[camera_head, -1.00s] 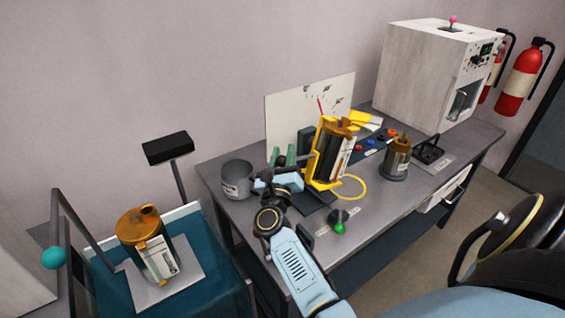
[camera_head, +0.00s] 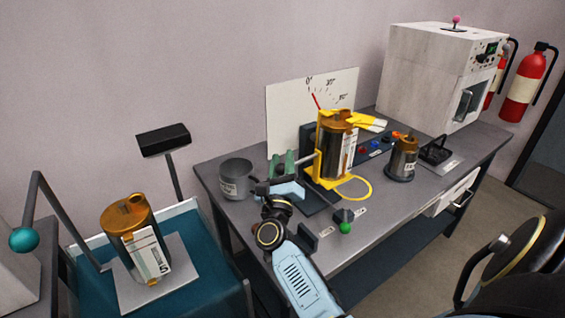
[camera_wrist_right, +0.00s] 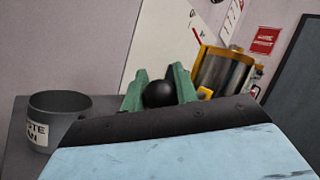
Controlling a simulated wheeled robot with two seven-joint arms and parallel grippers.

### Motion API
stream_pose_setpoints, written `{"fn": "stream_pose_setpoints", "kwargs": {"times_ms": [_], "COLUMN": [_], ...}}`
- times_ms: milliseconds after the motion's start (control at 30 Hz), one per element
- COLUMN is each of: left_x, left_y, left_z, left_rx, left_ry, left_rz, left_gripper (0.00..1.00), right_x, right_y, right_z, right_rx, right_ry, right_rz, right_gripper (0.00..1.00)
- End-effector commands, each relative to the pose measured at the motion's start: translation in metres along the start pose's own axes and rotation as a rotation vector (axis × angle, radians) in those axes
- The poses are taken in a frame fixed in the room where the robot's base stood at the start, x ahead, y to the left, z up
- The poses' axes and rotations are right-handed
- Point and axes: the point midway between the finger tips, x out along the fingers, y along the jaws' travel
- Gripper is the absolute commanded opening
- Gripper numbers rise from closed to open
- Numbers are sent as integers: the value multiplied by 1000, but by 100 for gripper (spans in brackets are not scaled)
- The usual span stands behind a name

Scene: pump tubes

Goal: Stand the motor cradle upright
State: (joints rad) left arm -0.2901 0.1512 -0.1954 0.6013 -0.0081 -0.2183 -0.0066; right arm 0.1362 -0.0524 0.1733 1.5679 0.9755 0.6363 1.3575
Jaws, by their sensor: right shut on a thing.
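The yellow motor cradle (camera_head: 326,170) stands close to upright on its dark base on the bench, holding a copper-topped motor (camera_head: 339,128). A yellow ring (camera_head: 356,189) sits at its foot. My right gripper (camera_head: 290,160) is left of the cradle, with its green fingers shut on a black ball knob (camera_wrist_right: 160,94), seen between the fingers in the right wrist view. The cradle and motor (camera_wrist_right: 222,72) show behind the right finger there. The link from knob to cradle is mostly hidden. A white angle board (camera_head: 285,112) stands behind, its red needle near the 0° mark. My left gripper is not in view.
A grey waste can (camera_head: 237,178) stands left of my gripper. A green-knobbed lever (camera_head: 345,227) is at the bench front. A second motor (camera_head: 403,158) and a large pale machine (camera_head: 432,75) are to the right. Another motor (camera_head: 138,230) sits on a plate at left.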

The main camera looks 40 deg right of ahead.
Motion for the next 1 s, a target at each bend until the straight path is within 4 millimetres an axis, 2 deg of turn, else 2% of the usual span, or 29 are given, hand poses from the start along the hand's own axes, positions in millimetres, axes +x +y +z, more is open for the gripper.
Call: {"fn": "stream_pose_setpoints", "kwargs": {"times_ms": [300,333,500,800,1000], "left_x": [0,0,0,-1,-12], "left_y": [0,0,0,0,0], "left_z": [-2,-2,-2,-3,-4], "left_rx": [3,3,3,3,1], "left_ry": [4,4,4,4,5], "left_rz": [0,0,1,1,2], "left_gripper": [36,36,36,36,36], "right_x": [-4,-4,-3,0,11], "right_y": [4,4,3,0,-15], "right_z": [-5,-5,-4,0,25], "right_rx": [7,7,5,4,8], "right_ry": [12,12,9,5,5], "right_rz": [12,12,10,5,2], "right_gripper": [0,30,50,50,50]}}
